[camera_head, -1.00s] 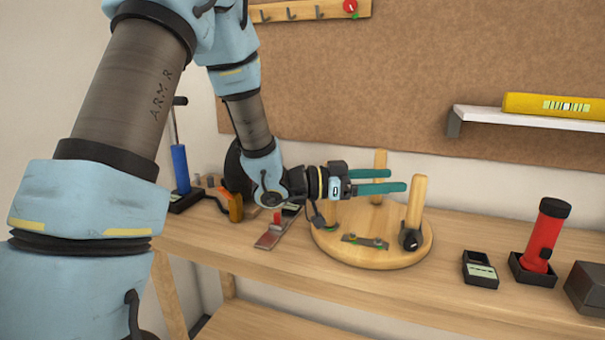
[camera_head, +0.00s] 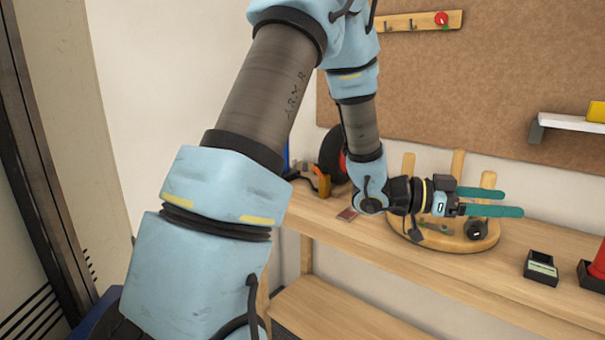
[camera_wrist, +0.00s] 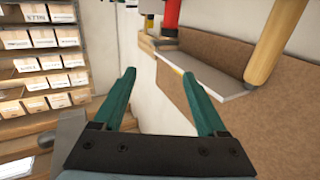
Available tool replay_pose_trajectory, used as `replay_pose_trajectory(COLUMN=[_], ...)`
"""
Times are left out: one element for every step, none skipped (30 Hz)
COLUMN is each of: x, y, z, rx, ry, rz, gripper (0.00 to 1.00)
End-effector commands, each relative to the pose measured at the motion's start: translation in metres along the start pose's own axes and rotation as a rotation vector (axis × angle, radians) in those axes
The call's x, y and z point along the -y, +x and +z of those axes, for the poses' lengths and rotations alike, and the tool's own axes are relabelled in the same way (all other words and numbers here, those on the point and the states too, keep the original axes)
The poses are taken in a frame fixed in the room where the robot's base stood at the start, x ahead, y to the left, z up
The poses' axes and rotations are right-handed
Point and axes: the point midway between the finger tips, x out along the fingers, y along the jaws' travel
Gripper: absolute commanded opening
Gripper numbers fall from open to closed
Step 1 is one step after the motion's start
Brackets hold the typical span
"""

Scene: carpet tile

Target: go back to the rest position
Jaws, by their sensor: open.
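My gripper (camera_head: 508,203) has two teal fingers that stand apart, with nothing between them. In the head view it is in front of and above the round wooden stand (camera_head: 440,240) on the workbench, and it hides part of that stand. In the wrist view the open fingers of my gripper (camera_wrist: 158,95) point toward a pale wall, with no object between them. My blue and grey arm crosses the middle of the head view.
The workbench (camera_head: 340,228) runs along the wall under a brown pegboard (camera_head: 480,80). A white shelf (camera_head: 570,123) is on the pegboard. The wrist view shows labelled boxes (camera_wrist: 45,63).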

Motion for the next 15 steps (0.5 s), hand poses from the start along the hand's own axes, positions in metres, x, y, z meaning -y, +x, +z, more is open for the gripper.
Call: replay_pose_trajectory(x=[0.007, 0.011, 0.015, 0.019, 0.022, 0.027, 0.031, 0.036, 0.042, 0.046, 0.051, 0.058, 0.064, 0.07, 0.078], y=[-0.004, -0.006, -0.009, -0.011, -0.013, -0.016, -0.019, -0.022, -0.027, -0.031, -0.035, -0.042, -0.048, -0.054, -0.064], z=[0.0, 0.001, 0.003, 0.004, 0.005, 0.007, 0.009, 0.01, 0.012, 0.013, 0.015, 0.018, 0.019, 0.021, 0.025], rx=[0.017, 0.028, 0.041, 0.053, 0.064, 0.08, 0.091, 0.106, 0.125, 0.139, 0.157, 0.18, 0.201, 0.221, 0.252], ry=[0.005, 0.007, 0.009, 0.01, 0.011, 0.013, 0.014, 0.015, 0.016, 0.016, 0.016, 0.014, 0.013, 0.011, 0.006], rz=[-0.032, -0.048, -0.068, -0.086, -0.103, -0.125, -0.144, -0.166, -0.194, -0.216, -0.243, -0.277, -0.307, -0.337, -0.382], gripper=[0.75, 0.75, 0.75, 0.75, 0.75, 0.75, 0.75, 0.75, 0.75, 0.75, 0.75, 0.75, 0.75, 0.75, 0.75])
